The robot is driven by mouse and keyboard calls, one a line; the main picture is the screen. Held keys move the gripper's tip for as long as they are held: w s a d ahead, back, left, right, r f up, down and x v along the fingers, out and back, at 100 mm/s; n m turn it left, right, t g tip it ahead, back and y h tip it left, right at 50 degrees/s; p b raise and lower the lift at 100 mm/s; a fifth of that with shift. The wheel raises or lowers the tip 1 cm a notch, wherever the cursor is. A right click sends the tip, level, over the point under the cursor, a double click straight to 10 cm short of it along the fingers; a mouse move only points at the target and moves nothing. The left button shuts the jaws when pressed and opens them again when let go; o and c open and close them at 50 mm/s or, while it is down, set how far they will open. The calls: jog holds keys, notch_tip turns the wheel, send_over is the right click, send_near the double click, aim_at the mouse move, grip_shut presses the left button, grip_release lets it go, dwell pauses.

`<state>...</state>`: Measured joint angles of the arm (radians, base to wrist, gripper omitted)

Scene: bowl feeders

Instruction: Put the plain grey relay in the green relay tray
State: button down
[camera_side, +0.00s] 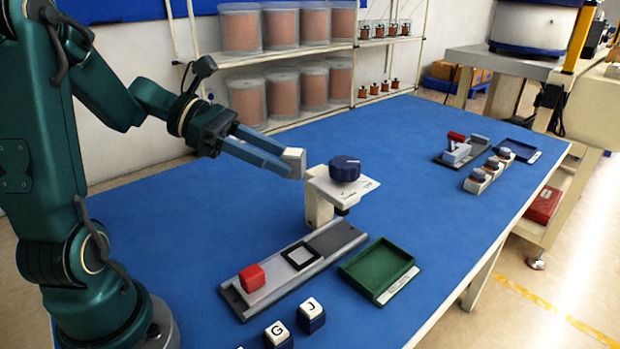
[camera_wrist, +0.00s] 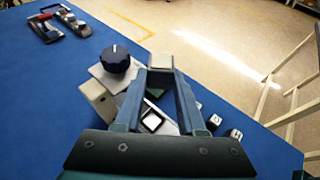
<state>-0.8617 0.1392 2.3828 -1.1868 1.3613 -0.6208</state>
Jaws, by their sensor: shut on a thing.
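My gripper (camera_side: 285,160) is shut on a plain light grey block, the grey relay (camera_side: 294,161), and holds it at its fingertips above the table, to the left of the knob stand. In the wrist view the relay (camera_wrist: 160,62) sits between the two finger ends. The green relay tray (camera_side: 378,270) lies on the blue table toward the front right, and looks empty. In the wrist view the fingers and stand hide most of the tray.
A stand with a dark blue knob (camera_side: 344,168) rises between my gripper and the tray. A grey rail (camera_side: 325,240) carries a red block (camera_side: 252,277) and a black-framed white square (camera_side: 300,256). Lettered cubes (camera_side: 310,315) stand in front.

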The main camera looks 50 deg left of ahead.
dwell(0.3)
jog(key=n+t+y, duration=0.1)
send_over(353, 260)
jog(key=s+d, duration=0.2)
notch_tip(353, 260, down, 11)
jog(key=shift+a, duration=0.2)
jog(key=shift+s+f, duration=0.1)
jog(key=shift+f, duration=0.05)
jog(key=shift+f, duration=3.25)
